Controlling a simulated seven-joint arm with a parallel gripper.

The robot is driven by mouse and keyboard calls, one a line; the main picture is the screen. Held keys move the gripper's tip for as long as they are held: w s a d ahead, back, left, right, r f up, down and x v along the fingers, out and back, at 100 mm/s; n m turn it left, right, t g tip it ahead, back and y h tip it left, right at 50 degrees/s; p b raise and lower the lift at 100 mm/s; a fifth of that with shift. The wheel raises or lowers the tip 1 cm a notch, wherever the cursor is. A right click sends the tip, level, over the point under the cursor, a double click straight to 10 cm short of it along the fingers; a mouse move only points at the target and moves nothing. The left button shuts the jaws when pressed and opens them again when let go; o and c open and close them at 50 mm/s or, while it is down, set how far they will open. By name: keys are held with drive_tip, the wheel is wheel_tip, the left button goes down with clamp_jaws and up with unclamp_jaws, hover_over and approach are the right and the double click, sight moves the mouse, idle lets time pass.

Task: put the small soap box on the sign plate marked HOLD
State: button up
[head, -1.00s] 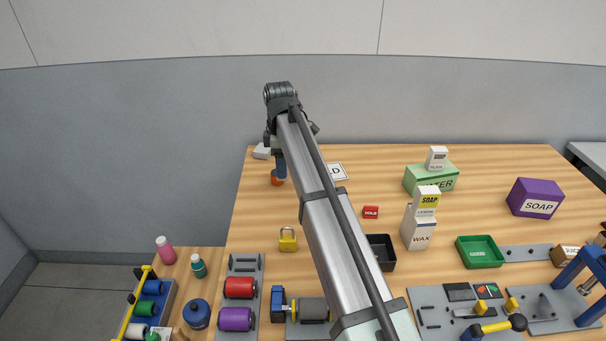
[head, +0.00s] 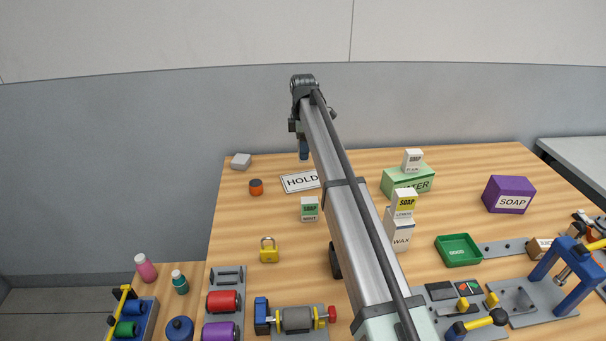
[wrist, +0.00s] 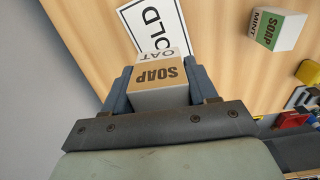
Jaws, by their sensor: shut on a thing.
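My gripper (wrist: 158,88) is shut on a small soap box (wrist: 158,75) with a tan top reading SOAP and a white face reading OAT. In the head view my gripper (head: 303,150) is at the far side of the table, and the box in it is hidden. The white sign plate marked HOLD (head: 300,182) lies flat on the table, its right end covered by my arm. In the wrist view the plate (wrist: 160,20) shows beyond the box, which covers part of it. The gap between box and plate cannot be told.
A mint soap box (head: 309,210) stands in front of the plate. An orange cylinder (head: 256,187) and a grey block (head: 241,162) are to its left. A yellow padlock (head: 269,251) is nearer. Other soap boxes, including a large purple one (head: 509,194), stand at right.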

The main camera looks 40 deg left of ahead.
drive_tip(key=shift+f, duration=4.3)
drive_tip(key=shift+f, duration=0.1)
drive_tip(key=o, duration=1.1)
wheel_tip(320, 180, up, 12)
drive_tip(key=shift+r, duration=0.1)
